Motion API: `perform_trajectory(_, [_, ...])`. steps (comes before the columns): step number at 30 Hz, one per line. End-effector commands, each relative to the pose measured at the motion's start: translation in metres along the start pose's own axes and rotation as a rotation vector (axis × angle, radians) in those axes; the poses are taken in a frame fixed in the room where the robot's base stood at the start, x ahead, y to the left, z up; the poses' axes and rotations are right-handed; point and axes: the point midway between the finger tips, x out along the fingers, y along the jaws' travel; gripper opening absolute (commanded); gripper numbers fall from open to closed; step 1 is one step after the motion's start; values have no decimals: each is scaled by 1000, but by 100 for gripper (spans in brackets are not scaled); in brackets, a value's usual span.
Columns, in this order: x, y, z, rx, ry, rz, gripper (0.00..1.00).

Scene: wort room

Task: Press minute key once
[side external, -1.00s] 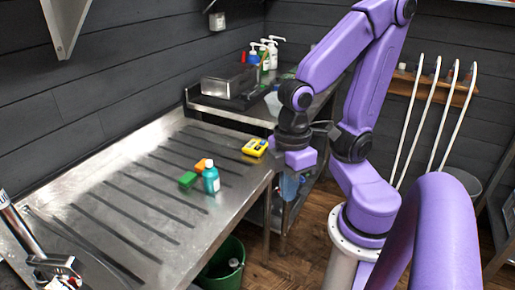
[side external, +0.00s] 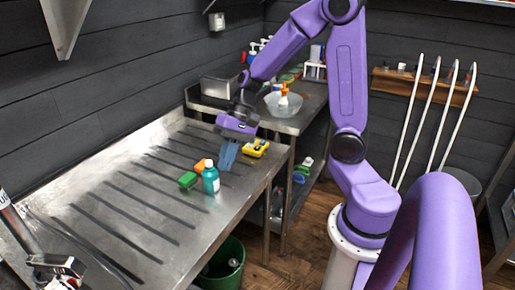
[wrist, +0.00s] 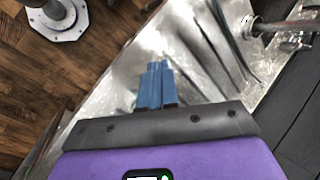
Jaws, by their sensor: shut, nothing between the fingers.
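A small yellow device with a dark face (side external: 256,148), which looks like the timer, lies on the ribbed steel drainboard near its right edge in the side external view. Its keys are too small to make out, so I cannot tell which is the minute key. My gripper (side external: 226,167) is shut and empty, with blue fingers pointing down over the drainboard just left of the yellow device. I cannot tell whether the fingertips touch the steel. The shut fingers also show in the wrist view (wrist: 157,66), where the yellow device is not in view.
A teal bottle (side external: 211,178) with a white cap stands close to the fingers. A green block (side external: 187,180) and an orange block (side external: 200,167) lie beside it. A glass bowl (side external: 284,104) stands on the back counter.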

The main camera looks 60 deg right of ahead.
Motion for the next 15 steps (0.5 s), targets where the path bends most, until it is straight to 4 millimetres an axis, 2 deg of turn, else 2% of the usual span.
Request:
perform_trajectory(1, [-4,4,-16,81,24,-31,0])
perform_trajectory(8, [-27,30,-87,427,144,-189,0])
perform_trajectory(15, [-61,83,-154,784,287,-361,0])
